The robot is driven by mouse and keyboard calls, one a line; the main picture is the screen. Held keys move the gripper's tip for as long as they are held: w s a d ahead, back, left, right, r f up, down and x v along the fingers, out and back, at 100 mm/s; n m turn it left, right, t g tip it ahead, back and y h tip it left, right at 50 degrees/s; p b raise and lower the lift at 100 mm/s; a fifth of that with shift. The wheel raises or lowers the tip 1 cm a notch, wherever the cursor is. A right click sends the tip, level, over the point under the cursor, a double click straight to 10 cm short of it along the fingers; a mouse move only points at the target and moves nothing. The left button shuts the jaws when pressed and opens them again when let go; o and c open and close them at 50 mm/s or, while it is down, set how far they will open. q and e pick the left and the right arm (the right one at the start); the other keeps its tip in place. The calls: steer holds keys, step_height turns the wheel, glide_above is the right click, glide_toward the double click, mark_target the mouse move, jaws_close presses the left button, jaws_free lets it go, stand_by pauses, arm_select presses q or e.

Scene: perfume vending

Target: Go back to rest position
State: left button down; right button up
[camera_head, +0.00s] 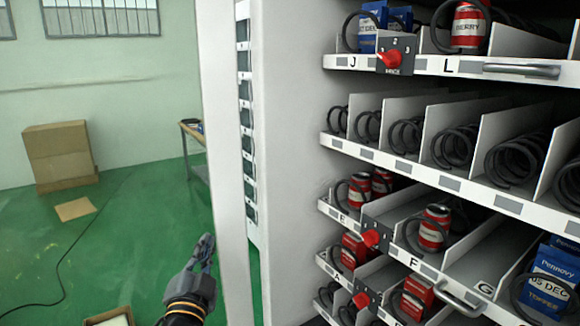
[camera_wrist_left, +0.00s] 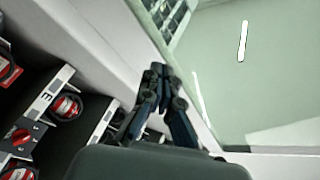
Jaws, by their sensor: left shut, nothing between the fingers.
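My left gripper (camera_head: 205,247) is low in the head view, left of the vending machine's white side frame (camera_head: 222,150). It points up and is shut and empty. In the left wrist view my left gripper (camera_wrist_left: 157,72) shows with its fingertips together, in front of the pale machine frame. The vending machine's shelves (camera_head: 440,170) with black coils fill the right of the head view. My right gripper is in neither view.
Red cans (camera_head: 433,228) and blue boxes (camera_head: 548,285) sit in the coils. Red knobs (camera_head: 371,238) stick out from the shelf fronts. Cardboard boxes (camera_head: 60,155) stand by the far wall. A table (camera_head: 193,140) stands behind the frame. Green floor (camera_head: 130,215) is open at left.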

arm_select(q)
steer(key=s+a+f+n+g+y, duration=0.1)
steer(key=s+a+f+n+g, duration=0.15)
steer(key=s+f+g, duration=0.6)
steer(key=s+a+f+n+g, duration=0.1)
steer(key=s+a+f+n, duration=0.15)
steer(key=s+f, duration=0.75)
steer(key=s+d+f+n+g+h, duration=0.2)
steer(key=s+f+g, duration=0.5)
steer(key=s+f, duration=0.8)
step_height(320, 180, down, 23)
steer(key=s+g, duration=0.2)
steer(key=s+a+f, duration=0.1)
steer(key=s+f, duration=0.7)
steer(key=s+a+f, duration=0.2)
steer(key=s+f, duration=0.7)
steer(key=shift+s+a+f+g+y, duration=0.2)
steer(key=shift+a+g+y, duration=0.05)
steer(key=shift+g+y, duration=0.1)
